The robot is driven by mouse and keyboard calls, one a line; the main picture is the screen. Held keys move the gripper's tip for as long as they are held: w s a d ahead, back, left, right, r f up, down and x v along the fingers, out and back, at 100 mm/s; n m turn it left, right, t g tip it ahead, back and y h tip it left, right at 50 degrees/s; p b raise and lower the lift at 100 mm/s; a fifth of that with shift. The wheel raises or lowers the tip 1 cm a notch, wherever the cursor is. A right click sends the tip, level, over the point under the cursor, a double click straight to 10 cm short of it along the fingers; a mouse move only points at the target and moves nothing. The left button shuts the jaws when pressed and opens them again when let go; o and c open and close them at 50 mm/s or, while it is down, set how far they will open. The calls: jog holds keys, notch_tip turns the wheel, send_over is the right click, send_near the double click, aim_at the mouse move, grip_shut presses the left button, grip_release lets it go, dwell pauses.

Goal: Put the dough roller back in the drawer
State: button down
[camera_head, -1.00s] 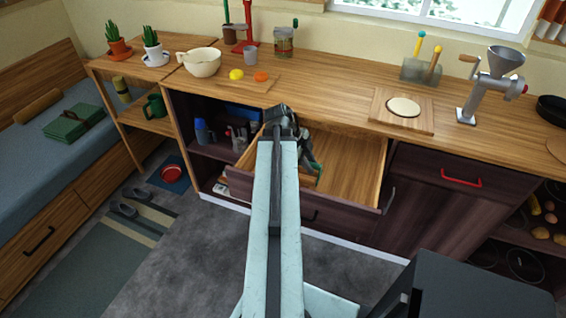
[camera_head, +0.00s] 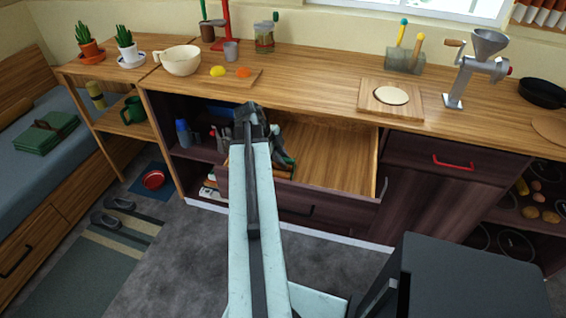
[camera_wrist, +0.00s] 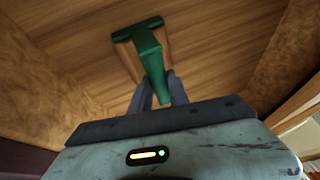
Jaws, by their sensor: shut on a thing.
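The dough roller (camera_wrist: 150,58) shows in the wrist view as a green handle with a green crosspiece and a wooden part beside it. My gripper (camera_wrist: 164,90) is shut on its green handle. Wooden drawer floor and side walls lie behind it. In the head view, my gripper (camera_head: 250,112) is over the left part of the open drawer (camera_head: 335,155), and my arm hides much of the grip. A dark green part of the roller (camera_head: 280,150) shows just right of my arm. I cannot tell whether the roller touches the drawer floor.
The right part of the drawer is bare. The worktop (camera_head: 310,85) above holds a bowl (camera_head: 178,61), a board with dough (camera_head: 391,97) and a grinder (camera_head: 478,68). An open shelf with bottles (camera_head: 184,133) is left of the drawer.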

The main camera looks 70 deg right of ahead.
jog(key=shift+a+f+b, duration=0.1)
jog(key=shift+f+b, duration=0.5)
jog(key=shift+b, duration=0.05)
jog(key=c, duration=1.3)
grip_release()
jog(key=shift+o, duration=0.2)
jog(key=shift+r+p, duration=0.6)
jog(key=shift+p, duration=0.05)
jog(key=p+v, duration=1)
jog(key=v, duration=0.2)
jog(key=shift+p, duration=0.35)
